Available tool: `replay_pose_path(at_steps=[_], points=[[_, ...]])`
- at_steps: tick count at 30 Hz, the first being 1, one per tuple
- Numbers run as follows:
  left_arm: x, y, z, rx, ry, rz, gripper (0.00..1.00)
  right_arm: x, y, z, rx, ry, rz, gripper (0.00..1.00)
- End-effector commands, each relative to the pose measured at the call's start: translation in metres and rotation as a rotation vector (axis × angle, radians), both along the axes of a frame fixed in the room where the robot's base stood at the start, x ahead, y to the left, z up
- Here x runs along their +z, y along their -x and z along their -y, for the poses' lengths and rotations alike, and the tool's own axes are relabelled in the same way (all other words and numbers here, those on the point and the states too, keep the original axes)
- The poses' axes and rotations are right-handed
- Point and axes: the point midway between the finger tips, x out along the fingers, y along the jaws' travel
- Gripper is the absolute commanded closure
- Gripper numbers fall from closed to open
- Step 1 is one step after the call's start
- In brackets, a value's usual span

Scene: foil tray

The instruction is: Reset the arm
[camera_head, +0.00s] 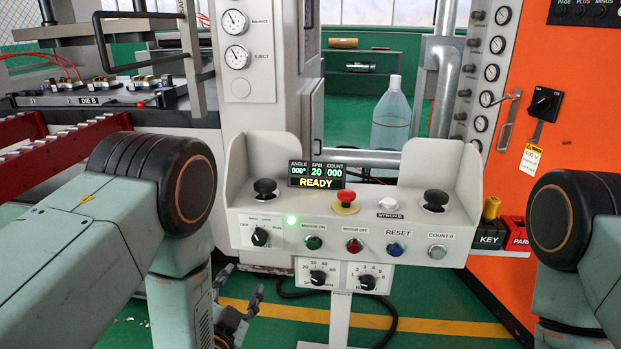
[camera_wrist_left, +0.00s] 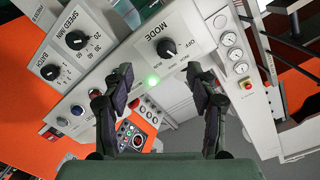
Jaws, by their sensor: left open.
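My left arm comes in from the left in the head view and bends down. Its gripper (camera_head: 241,284) hangs low, left of and below the control console (camera_head: 262,207). In the left wrist view my left gripper (camera_wrist_left: 163,84) is open with nothing between its fingers, and the console's mode knob (camera_wrist_left: 167,48) and lit green lamp (camera_wrist_left: 152,82) show beyond them. My right arm shows only in part at the right edge of the head view; its gripper is out of frame. The console display (camera_head: 317,174) reads READY, and a blue RESET button (camera_head: 396,249) sits on the panel.
The console carries a red mushroom button (camera_head: 346,198) and two black palm buttons. A clear bottle (camera_head: 391,118) stands behind it. An orange cabinet (camera_head: 566,100) is at right, red rails (camera_head: 60,152) at left. Green floor with a yellow line (camera_head: 440,325) lies below.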

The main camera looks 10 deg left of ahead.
Motion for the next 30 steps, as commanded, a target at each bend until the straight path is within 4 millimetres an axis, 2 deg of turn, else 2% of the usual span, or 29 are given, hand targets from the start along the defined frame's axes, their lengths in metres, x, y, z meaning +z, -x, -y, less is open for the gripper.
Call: replay_pose_path(at_steps=[2, 5, 8, 9, 11, 13, 15, 18, 21, 25, 30], points=[[-0.026, 0.010, -0.001, 0.008, 0.069, -0.128, 0.42, 0.000, 0.000, 0.000, 0.000, 0.000, 0.000, 0.60], [-0.072, 0.040, -0.006, 0.050, 0.172, -0.360, 0.42, 0.000, 0.000, 0.000, 0.000, 0.000, 0.000, 0.60], [-0.114, 0.087, -0.014, 0.127, 0.270, -0.602, 0.42, 0.000, 0.000, 0.000, 0.000, 0.000, 0.000, 0.60], [-0.129, 0.109, -0.018, 0.164, 0.303, -0.698, 0.42, 0.000, 0.000, 0.000, 0.000, 0.000, 0.000, 0.60], [-0.147, 0.145, -0.022, 0.222, 0.349, -0.834, 0.42, 0.000, 0.000, 0.000, 0.000, 0.000, 0.000, 0.60], [-0.162, 0.188, -0.026, 0.296, 0.395, -0.985, 0.42, 0.000, 0.000, 0.000, 0.000, 0.000, 0.000, 0.60], [-0.172, 0.231, -0.029, 0.371, 0.431, -1.125, 0.42, 0.000, 0.000, 0.000, 0.000, 0.000, 0.000, 0.60], [-0.176, 0.285, -0.032, 0.462, 0.462, -1.288, 0.42, 0.000, 0.000, 0.000, 0.000, 0.000, 0.000, 0.60], [-0.174, 0.325, -0.033, 0.521, 0.475, -1.400, 0.42, 0.000, 0.000, 0.000, 0.000, 0.000, 0.000, 0.60], [-0.170, 0.352, -0.034, 0.552, 0.482, -1.462, 0.42, 0.000, 0.000, 0.000, 0.000, 0.000, 0.000, 0.60], [-0.172, 0.355, -0.034, 0.558, 0.488, -1.466, 0.42, 0.000, 0.000, 0.000, 0.000, 0.000, 0.000, 0.60]])
